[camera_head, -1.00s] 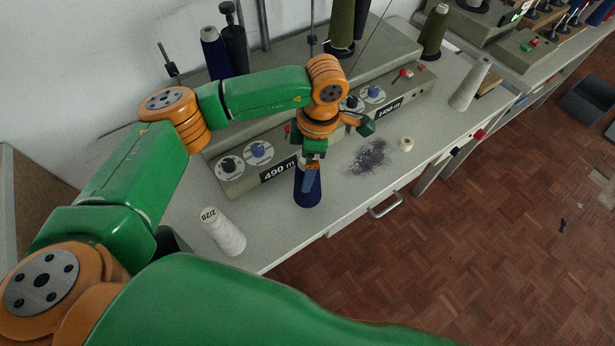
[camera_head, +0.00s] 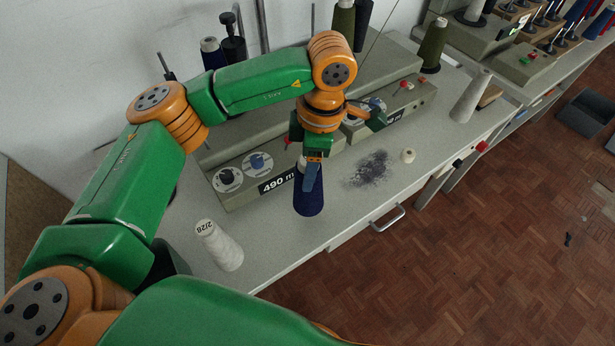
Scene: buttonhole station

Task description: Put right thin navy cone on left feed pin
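A thin navy cone (camera_head: 309,204) stands upright on the table in front of the grey machine. My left gripper (camera_head: 312,183) points down at its upper part, with a blue finger in front of it. The cone's tip is hidden, and whether the fingers press on it cannot be told. Another navy cone (camera_head: 211,52) stands behind my arm at the back left, partly hidden. A bare thin pin (camera_head: 164,62) rises at the back left of the machine; I cannot tell for sure that it is the left feed pin. My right gripper is out of view.
A white cone (camera_head: 219,246) stands at the table's front left. A dark lint patch (camera_head: 369,169) and a small cream spool (camera_head: 407,156) lie right of the navy cone. An olive cone (camera_head: 433,47) and a pale cone (camera_head: 470,97) stand further right. My forearm spans the machine.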

